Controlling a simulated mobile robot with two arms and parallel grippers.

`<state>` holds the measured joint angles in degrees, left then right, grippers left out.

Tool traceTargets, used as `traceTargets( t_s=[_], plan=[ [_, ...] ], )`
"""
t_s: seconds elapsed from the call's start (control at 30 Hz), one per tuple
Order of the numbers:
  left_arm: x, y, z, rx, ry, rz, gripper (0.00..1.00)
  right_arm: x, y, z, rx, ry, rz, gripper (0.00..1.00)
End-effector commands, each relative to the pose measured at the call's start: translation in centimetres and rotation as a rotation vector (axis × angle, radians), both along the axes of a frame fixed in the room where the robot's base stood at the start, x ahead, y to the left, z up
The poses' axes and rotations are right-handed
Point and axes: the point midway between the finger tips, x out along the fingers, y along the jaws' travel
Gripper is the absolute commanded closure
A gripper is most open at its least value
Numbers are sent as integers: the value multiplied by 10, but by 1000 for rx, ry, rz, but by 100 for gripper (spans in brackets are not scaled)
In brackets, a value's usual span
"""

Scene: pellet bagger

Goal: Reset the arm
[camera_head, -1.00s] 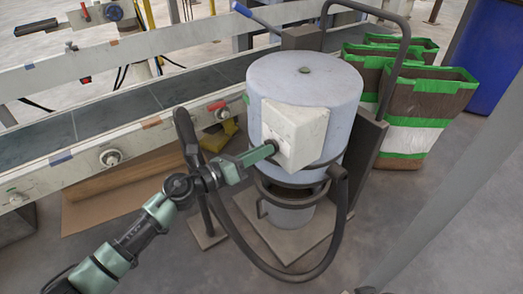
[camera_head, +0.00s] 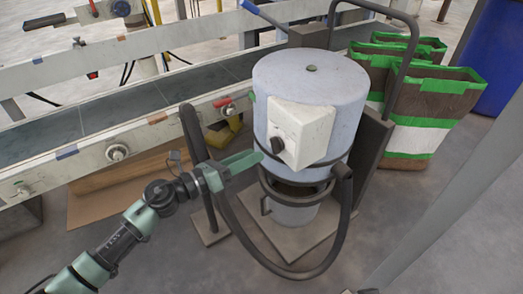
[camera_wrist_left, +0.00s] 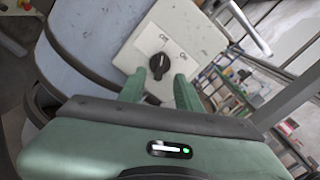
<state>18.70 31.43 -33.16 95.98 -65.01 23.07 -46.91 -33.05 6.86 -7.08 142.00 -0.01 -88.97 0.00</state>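A grey-blue drum machine (camera_head: 308,95) carries a white switch box (camera_head: 303,130) with a black rotary knob (camera_head: 277,145). In the left wrist view the knob (camera_wrist_left: 159,65) sits on the white panel (camera_wrist_left: 190,40) below small printed labels, one reading "On"; which label it points to is hard to tell. My left gripper (camera_head: 256,160) is just left of and below the knob, apart from it. In the left wrist view its two green fingers (camera_wrist_left: 160,84) stand apart with nothing between them. My right gripper is not in view.
A black hose (camera_head: 262,255) loops in front of the drum, close to my left arm. A conveyor (camera_head: 110,110) runs along the left and back. Brown-and-green bags (camera_head: 425,105) stand at right. A grey post (camera_head: 450,200) crosses the right side.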

Motion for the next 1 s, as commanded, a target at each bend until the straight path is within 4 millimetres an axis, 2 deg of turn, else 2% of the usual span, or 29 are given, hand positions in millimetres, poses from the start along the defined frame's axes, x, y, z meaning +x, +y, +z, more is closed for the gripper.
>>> traceTargets(
  t_s=[0.1, 0.2, 0.77, 0.87, 0.9, 0.97, 1.0],
  plan=[
    [-9, 13, -1, 0, 1, 1, 66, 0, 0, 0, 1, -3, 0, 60],
    [-13, 17, 0, -1, 1, 0, 66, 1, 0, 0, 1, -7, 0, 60],
    [-13, 18, 3, -31, 12, 17, 66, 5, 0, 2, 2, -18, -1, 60],
    [-12, 22, 15, -171, 79, 102, 66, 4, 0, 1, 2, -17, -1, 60],
    [-11, 27, 21, -267, 129, 161, 66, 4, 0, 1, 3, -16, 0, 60],
    [-9, 41, 28, -446, 231, 275, 66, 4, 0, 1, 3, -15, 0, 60],
    [-10, 56, 29, -581, 315, 364, 66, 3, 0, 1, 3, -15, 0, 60]
  ],
)
